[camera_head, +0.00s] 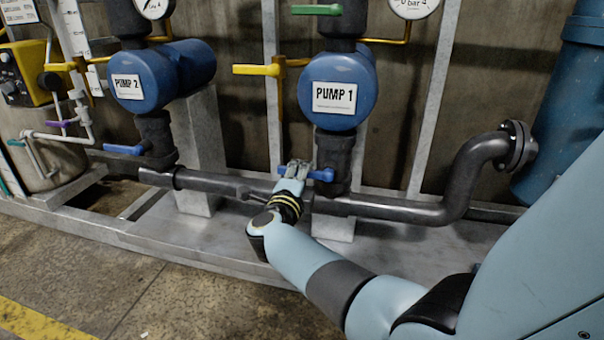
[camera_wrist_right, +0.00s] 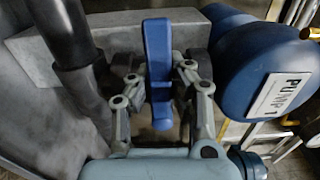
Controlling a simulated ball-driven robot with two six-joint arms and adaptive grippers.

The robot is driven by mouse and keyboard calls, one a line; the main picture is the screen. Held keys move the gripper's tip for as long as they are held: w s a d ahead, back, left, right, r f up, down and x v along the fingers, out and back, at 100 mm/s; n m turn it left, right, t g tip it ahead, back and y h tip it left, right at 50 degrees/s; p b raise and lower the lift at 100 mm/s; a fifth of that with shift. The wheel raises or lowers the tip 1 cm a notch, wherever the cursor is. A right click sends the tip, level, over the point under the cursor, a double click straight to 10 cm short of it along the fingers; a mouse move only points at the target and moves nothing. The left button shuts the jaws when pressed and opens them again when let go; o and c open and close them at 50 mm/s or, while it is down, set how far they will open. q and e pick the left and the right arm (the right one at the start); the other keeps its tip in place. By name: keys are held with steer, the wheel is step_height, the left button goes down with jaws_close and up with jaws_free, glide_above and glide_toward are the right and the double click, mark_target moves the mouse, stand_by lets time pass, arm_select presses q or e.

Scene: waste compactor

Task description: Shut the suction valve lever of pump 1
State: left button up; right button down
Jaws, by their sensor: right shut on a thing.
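Pump 1 (camera_head: 346,75) is a blue round housing with a "PUMP 1" label; it also shows in the right wrist view (camera_wrist_right: 242,72). Below it, on the dark vertical pipe, sits the blue suction valve lever (camera_head: 322,174), lying roughly level and pointing left. My right gripper (camera_head: 297,168) is at the lever's left part, partly covering it. In the right wrist view the blue lever (camera_wrist_right: 157,50) stands between the two fingers of my right gripper (camera_wrist_right: 158,85), which is shut on it. My left gripper is in neither view.
A yellow lever (camera_head: 256,70) and a green lever (camera_head: 317,10) sit higher by pump 1. Pump 2 (camera_head: 160,75) is to the left with its own blue lever (camera_head: 124,149). A dark suction pipe (camera_head: 385,208) runs low along the grey skid. A blue tank stands at right.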

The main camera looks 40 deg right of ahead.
steer(key=shift+f, duration=0.15)
steer(key=c, duration=1.2)
jaws_free()
steer(key=shift+o, duration=0.2)
steer(key=shift+r, duration=0.2)
